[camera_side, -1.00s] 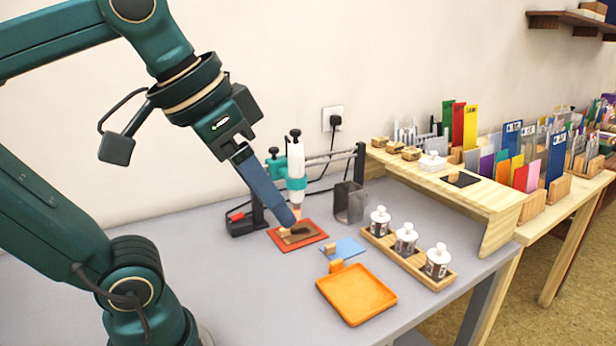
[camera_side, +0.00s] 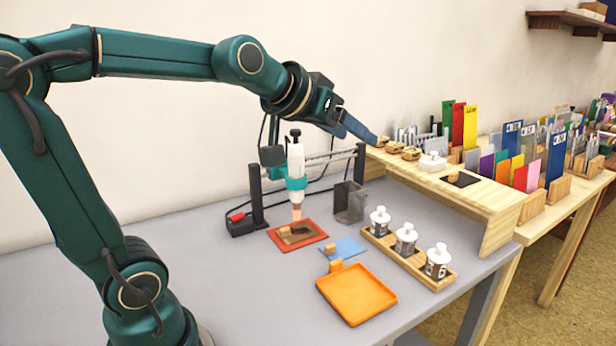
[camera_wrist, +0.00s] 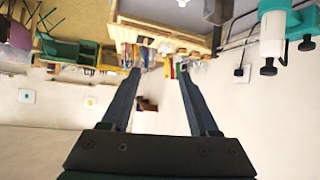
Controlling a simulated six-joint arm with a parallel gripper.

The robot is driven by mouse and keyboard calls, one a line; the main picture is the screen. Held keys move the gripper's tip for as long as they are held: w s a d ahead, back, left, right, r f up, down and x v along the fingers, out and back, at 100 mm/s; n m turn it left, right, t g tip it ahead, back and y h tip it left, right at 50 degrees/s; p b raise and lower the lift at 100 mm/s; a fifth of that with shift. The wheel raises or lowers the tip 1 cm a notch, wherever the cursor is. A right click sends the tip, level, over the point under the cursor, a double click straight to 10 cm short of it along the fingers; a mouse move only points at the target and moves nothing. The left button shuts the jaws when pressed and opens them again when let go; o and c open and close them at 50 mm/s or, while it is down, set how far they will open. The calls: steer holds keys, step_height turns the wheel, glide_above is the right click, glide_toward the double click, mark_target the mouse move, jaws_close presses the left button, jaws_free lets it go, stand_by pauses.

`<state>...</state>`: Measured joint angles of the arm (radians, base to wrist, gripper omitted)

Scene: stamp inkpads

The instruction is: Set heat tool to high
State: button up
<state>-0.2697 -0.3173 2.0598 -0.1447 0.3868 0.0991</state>
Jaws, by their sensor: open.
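The heat tool (camera_side: 295,165) is a white and teal upright cylinder with a dark knob on top and an orange-lit tip. It is held on a stand above a red mat (camera_side: 303,242) with a dark, wood-coloured piece on it. Its white and teal body also shows at the upper right in the wrist view (camera_wrist: 272,22). My gripper (camera_side: 372,138) is raised to the right of the heat tool, near the back end of the wooden shelf, and points right. In the wrist view its two fingers (camera_wrist: 160,68) are spread, with nothing between them. The heat setting cannot be read.
A metal cup (camera_side: 350,203), blue pad (camera_side: 345,248), orange tray (camera_side: 356,294) and bottle rack (camera_side: 420,270) stand nearby. The wooden shelf (camera_side: 490,200) holds small stamps. The table's front left is clear.

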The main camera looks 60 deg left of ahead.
mark_target(294, 132)
steer(key=a+n+t+y, duration=0.1)
steer(key=a+n+y, duration=0.65)
steer(key=a, duration=0.95)
steer(key=f+y, duration=0.1)
steer(key=f+m+y, duration=0.1)
steer(key=f, duration=0.1)
steer(key=f+y, duration=0.1)
steer(key=shift+s+a+f+m, duration=0.2)
steer(key=shift+a+f+m, duration=0.05)
steer(key=shift+a+m, duration=0.15)
steer(key=shift+x, duration=2.55)
steer(key=shift+c, duration=0.3)
steer(key=shift+d, duration=0.1)
jaws_close()
